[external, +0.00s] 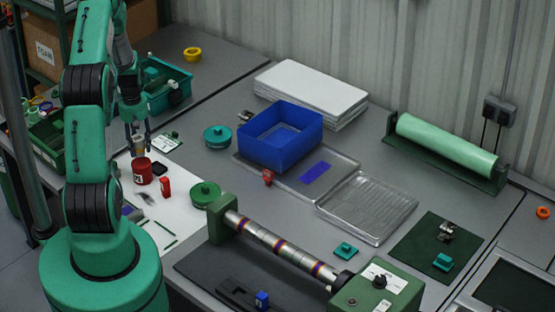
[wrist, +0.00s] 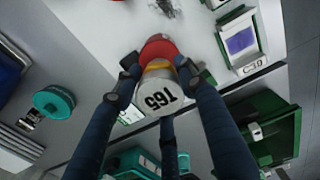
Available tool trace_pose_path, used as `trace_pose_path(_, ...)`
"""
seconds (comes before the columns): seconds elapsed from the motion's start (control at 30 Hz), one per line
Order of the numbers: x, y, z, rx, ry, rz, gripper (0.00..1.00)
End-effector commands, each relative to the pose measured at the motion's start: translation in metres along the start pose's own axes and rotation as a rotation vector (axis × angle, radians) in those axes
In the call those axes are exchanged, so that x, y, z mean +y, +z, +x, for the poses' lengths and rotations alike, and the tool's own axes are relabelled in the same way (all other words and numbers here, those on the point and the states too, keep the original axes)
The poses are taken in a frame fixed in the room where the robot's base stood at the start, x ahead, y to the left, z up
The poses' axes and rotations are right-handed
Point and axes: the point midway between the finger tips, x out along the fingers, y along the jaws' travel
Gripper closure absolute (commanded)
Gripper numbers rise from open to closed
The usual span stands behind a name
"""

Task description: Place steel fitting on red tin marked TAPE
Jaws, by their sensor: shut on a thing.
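The steel fitting is a grey round piece marked 165 with a yellowish band; it sits between my fingers in the wrist view (wrist: 157,92) and shows small in the external view (external: 138,151). My gripper (external: 137,143) is shut on it and points down; its fingers also show in the wrist view (wrist: 158,76). The red tin (external: 143,174) stands upright on a white sheet right below the fitting. In the wrist view the tin (wrist: 158,46) is partly hidden behind the fitting. I cannot tell whether fitting and tin touch. The tin's label is too small to read.
A small red box (external: 166,187) stands close right of the tin. Green round lidded pieces (external: 205,194) (external: 217,136) lie further right. A blue bin (external: 280,137) stands on a metal tray. A teal crate (external: 165,86) is behind my gripper. A roller machine (external: 275,245) lies in front.

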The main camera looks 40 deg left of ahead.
Motion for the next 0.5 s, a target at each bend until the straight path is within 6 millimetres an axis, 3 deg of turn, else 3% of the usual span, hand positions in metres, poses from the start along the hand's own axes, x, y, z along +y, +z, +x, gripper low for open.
trace_pose_path(0.5,0.000,0.000,0.035,0.000,0.001,0.000,0.91)
